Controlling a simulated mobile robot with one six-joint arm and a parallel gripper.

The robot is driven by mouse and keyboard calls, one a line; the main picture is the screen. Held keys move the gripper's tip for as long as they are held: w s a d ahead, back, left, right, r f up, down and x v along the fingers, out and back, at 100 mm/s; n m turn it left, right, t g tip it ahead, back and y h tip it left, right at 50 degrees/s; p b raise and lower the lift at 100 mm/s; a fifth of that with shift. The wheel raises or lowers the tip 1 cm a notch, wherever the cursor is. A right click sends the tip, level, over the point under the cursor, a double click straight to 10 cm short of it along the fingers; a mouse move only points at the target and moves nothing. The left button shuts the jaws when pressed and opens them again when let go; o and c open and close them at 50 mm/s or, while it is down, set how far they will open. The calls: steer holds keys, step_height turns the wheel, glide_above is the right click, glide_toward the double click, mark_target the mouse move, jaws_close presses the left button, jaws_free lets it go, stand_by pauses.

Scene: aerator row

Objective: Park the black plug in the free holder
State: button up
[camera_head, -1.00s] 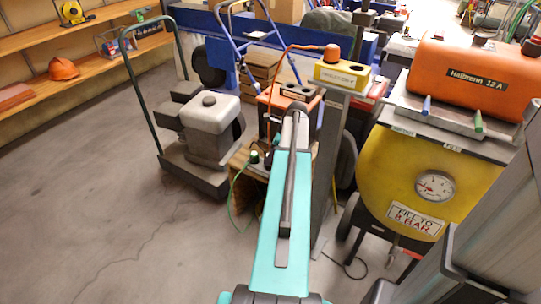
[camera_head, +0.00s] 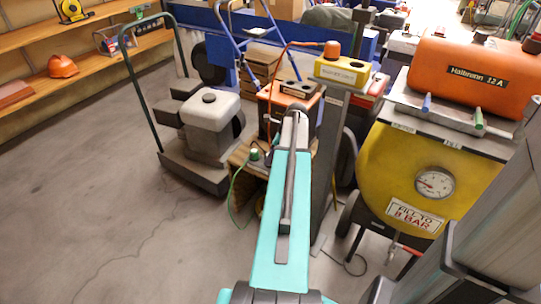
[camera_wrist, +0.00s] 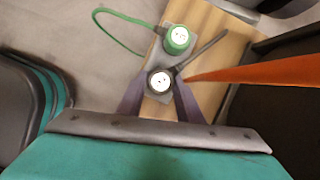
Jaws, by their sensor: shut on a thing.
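In the wrist view my gripper (camera_wrist: 160,98) is shut on the black plug (camera_wrist: 160,82), which shows a round white face with small dark dots. A dark cable runs from it to the upper right. The plug is over the near end of a grey holder (camera_wrist: 161,54); I cannot tell whether it is seated or just above. A green plug (camera_wrist: 178,40) with a green cable is at the holder's far end. In the head view the green plug (camera_head: 254,155) shows left of my arm, while my arm hides the gripper and black plug.
The holder is on a wooden surface (camera_wrist: 222,45). An orange cable (camera_wrist: 255,72) crosses close on the right. A yellow block (camera_head: 343,72) on a post carries an orange plug (camera_head: 332,49) and a dark opening. A yellow tank (camera_head: 425,165) stands right, a trolley (camera_head: 190,172) left.

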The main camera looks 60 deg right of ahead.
steer(key=shift+f, duration=0.6)
steer(key=o, duration=1.1)
steer(key=shift+o, duration=0.2)
steer(key=shift+r, duration=0.1)
steer(key=p+v, duration=0.2)
steer(key=v, duration=0.9)
steer(key=shift+s+r, duration=0.2)
steer(key=shift+r, duration=0.15)
